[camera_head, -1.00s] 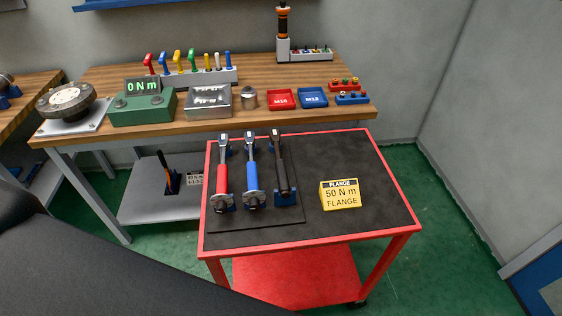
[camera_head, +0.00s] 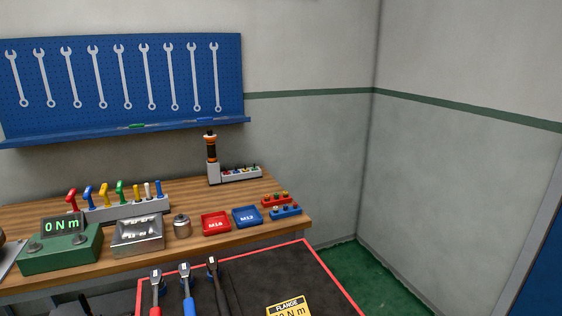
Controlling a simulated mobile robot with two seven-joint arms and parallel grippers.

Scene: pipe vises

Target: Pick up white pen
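A slim upright white piece, which looks like the white pen (camera_head: 147,190), stands in the grey rack (camera_head: 118,211) on the workbench. It stands between a yellow one (camera_head: 137,193) on its left and a blue one (camera_head: 158,188) on its right. Its lower end is hidden in the rack. T-shaped handles in red, blue, yellow and green stand in the left part of the same rack. Neither of my grippers is in view.
The green 0 N m tester (camera_head: 62,252), metal tray (camera_head: 138,236), red tray (camera_head: 216,223) and blue tray (camera_head: 247,217) sit in front of the rack. A red-edged cart (camera_head: 329,272) with wrenches stands before the bench. A blue wrench board (camera_head: 120,105) hangs behind.

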